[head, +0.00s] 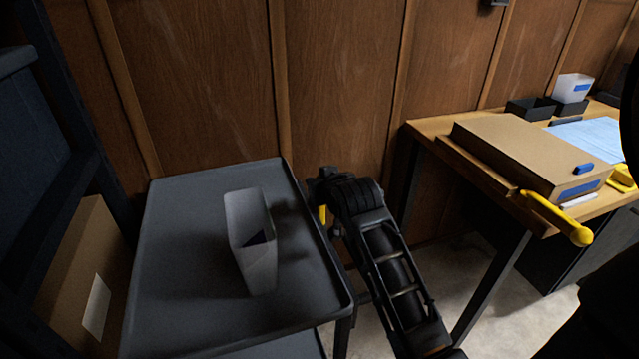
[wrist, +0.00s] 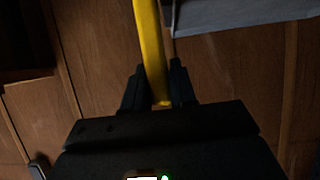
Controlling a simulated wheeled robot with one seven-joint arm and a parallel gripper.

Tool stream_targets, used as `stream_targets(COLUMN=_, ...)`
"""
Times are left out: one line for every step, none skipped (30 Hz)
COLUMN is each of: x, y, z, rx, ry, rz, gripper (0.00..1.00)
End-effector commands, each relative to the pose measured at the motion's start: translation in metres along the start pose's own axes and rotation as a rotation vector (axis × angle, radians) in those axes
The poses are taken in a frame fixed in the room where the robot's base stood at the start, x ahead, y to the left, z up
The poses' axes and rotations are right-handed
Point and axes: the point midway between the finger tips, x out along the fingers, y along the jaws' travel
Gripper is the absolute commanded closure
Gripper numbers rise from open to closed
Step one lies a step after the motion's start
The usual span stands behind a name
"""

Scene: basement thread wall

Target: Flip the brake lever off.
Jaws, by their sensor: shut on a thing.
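The brake lever, a yellow bar (wrist: 152,40), runs down the upper middle of the wrist view, and its lower end lies between my fingers. In the head view only a small yellow piece (head: 323,214) of it shows, beside the right edge of the grey cart (head: 180,215). My gripper (wrist: 157,68) is shut on this bar, with one dark finger on each side. In the head view my gripper (head: 322,190) is at the cart's right side, and its fingers are mostly hidden there.
A translucent bin (head: 250,240) stands on the cart top. A wooden desk (head: 430,124) at right holds a cardboard box (head: 530,150), and another yellow handle (head: 555,215) sticks out from its front. A wood-panelled wall (head: 340,80) is behind. A dark shelf frame with a carton (head: 75,270) stands at left.

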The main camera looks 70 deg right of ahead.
Motion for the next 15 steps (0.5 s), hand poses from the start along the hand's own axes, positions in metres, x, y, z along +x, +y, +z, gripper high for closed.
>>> stream_targets(x=-0.0001, y=0.0004, z=-0.0006, rx=0.0, ry=0.002, rz=0.001, gripper=1.0)
stream_targets(x=-0.0001, y=0.0004, z=-0.0006, rx=0.0, ry=0.002, rz=0.001, gripper=1.0)
stream_targets(x=-0.0001, y=0.0004, z=-0.0006, rx=0.0, ry=0.002, rz=0.001, gripper=1.0)
stream_targets(x=0.0, y=0.0004, z=-0.0006, rx=0.0, ry=0.001, rz=0.001, gripper=1.0)
stream_targets(x=0.0, y=0.0004, z=-0.0006, rx=0.0, ry=0.001, rz=0.001, gripper=1.0)
stream_targets(x=0.0, y=0.0004, z=-0.0006, rx=0.0, ry=0.001, rz=0.001, gripper=1.0)
stream_targets(x=0.0, y=0.0004, z=-0.0005, rx=0.0, ry=0.001, rz=0.001, gripper=0.72)
stream_targets(x=0.0, y=0.0004, z=-0.0005, rx=0.0, ry=0.001, rz=0.001, gripper=0.69)
stream_targets(x=0.0001, y=0.0004, z=-0.0005, rx=0.0, ry=0.001, rz=0.001, gripper=0.66)
stream_targets(x=0.0001, y=0.0003, z=-0.0005, rx=0.0, ry=0.001, rz=0.001, gripper=0.63)
stream_targets(x=0.0001, y=0.0003, z=-0.0004, rx=0.0, ry=0.0, rz=0.001, gripper=0.6)
stream_targets(x=0.0001, y=0.0003, z=-0.0004, rx=0.0, ry=0.0, rz=0.001, gripper=0.56)
stream_targets(x=0.0001, y=0.0002, z=-0.0003, rx=0.0, ry=0.0, rz=0.001, gripper=0.53)
stream_targets(x=0.0001, y=0.0002, z=-0.0003, rx=0.0, ry=0.0, rz=0.0, gripper=0.53)
stream_targets(x=0.0001, y=0.0002, z=-0.0003, rx=0.0, ry=0.0, rz=0.0, gripper=0.53)
